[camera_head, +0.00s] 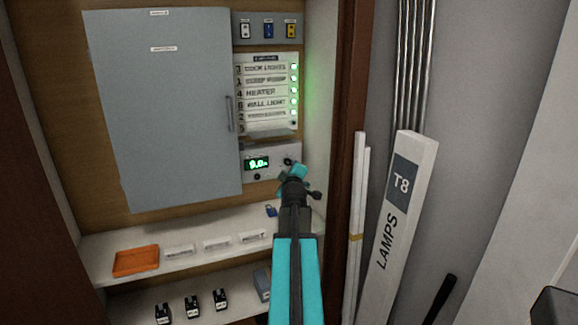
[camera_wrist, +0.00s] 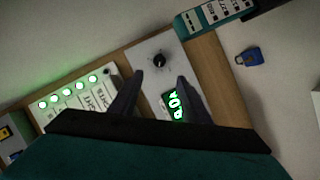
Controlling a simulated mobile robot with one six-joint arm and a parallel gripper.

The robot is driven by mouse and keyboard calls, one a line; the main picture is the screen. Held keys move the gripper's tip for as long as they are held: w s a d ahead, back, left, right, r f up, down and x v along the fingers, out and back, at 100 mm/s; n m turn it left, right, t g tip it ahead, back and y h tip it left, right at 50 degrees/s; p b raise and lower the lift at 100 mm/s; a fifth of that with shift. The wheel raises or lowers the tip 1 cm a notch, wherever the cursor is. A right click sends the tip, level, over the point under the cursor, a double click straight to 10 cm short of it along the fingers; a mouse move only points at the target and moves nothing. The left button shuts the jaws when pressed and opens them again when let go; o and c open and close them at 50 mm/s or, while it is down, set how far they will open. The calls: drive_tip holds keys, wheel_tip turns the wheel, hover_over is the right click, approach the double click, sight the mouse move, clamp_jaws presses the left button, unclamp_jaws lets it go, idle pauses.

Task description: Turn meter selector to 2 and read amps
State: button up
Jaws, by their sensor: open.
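The meter (camera_head: 273,155) is a pale panel low on the cabinet's back wall, with a green-lit display (camera_head: 257,163) that seems to read 0.0, though its digits are small. Its black round selector knob (camera_head: 288,162) is right of the display. The wrist view shows the knob (camera_wrist: 159,60) just beyond and between my fingertips, and the display (camera_wrist: 174,105) turned sideways, partly covered by a finger. I cannot read the selector's position. My gripper (camera_wrist: 160,77) is open and empty, apparently not touching the knob. In the head view my gripper (camera_head: 293,174) is in front of the meter's lower right.
A labelled breaker panel (camera_head: 266,92) with green lights is above the meter. A grey door (camera_head: 170,110) is to its left. Below, a shelf (camera_head: 105,245) holds an orange tray (camera_head: 136,261) and a blue padlock (camera_head: 271,211). A lamp box (camera_head: 398,225) stands at right.

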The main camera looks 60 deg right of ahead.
sight(289, 164)
drive_tip(key=shift+p+x, duration=1.1)
drive_tip(key=shift+x, duration=5.2)
drive_tip(key=shift+f, duration=0.1)
drive_tip(key=c, duration=1)
